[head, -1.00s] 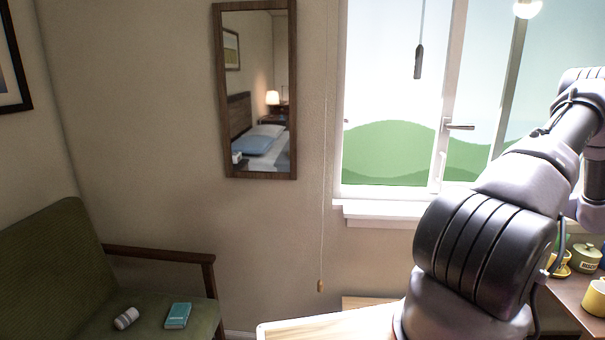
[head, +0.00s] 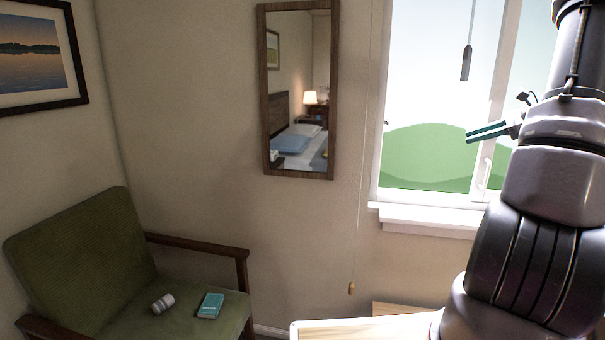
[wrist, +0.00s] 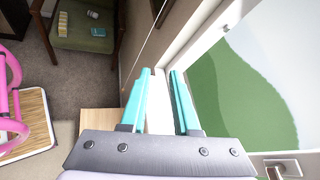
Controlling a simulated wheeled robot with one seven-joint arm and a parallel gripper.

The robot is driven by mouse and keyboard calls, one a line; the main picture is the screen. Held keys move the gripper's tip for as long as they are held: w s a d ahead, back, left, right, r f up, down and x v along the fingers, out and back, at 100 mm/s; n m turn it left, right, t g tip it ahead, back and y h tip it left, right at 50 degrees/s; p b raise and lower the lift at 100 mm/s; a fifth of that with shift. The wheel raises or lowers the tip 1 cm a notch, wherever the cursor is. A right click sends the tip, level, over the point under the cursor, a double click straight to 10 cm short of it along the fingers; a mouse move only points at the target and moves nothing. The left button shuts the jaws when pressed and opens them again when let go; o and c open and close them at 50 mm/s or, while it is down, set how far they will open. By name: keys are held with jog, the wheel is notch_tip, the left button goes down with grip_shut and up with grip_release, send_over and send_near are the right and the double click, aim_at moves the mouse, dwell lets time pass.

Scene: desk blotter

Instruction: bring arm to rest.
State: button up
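My arm stands at the right of the head view, raised in front of the window. My gripper (head: 488,132) points left across the window pane, with its teal fingers in the air. In the wrist view my gripper (wrist: 161,72) shows a gap between the two fingers, with nothing held between them. The fingers appear apart from the wall and the window.
A window (head: 430,120) with a sill (head: 425,220) is behind the arm. A mirror (head: 298,90) and a hanging cord (head: 359,230) are on the wall. A green armchair (head: 85,250) holds a teal book (head: 210,305) and a whitish cylinder (head: 162,303). A pink object (wrist: 10,95) is at the wrist view's left.

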jog(key=s+a+r+n+g+h, duration=0.1)
jog(key=s+a+r+n, duration=0.2)
jog(key=a, duration=0.4)
jog(key=s+a+r+n+g+h, duration=0.1)
jog(key=s+a+r+n+g, duration=0.15)
jog(key=a, duration=0.35)
jog(key=s+a+r+n+h, duration=0.1)
jog(key=s+a+r+n, duration=0.2)
jog(key=a, duration=0.4)
jog(key=s+a+n+t+h, duration=0.1)
jog(key=s+a+n+h, duration=0.1)
jog(key=s+a+n, duration=0.2)
jog(key=s+a+r+n+t+h, duration=0.1)
jog(key=s+a+n, duration=0.4)
jog(key=s, duration=0.6)
jog(key=shift+s+r+t+h, duration=0.25)
jog(key=shift+t+h, duration=0.1)
jog(key=shift+h, duration=0.45)
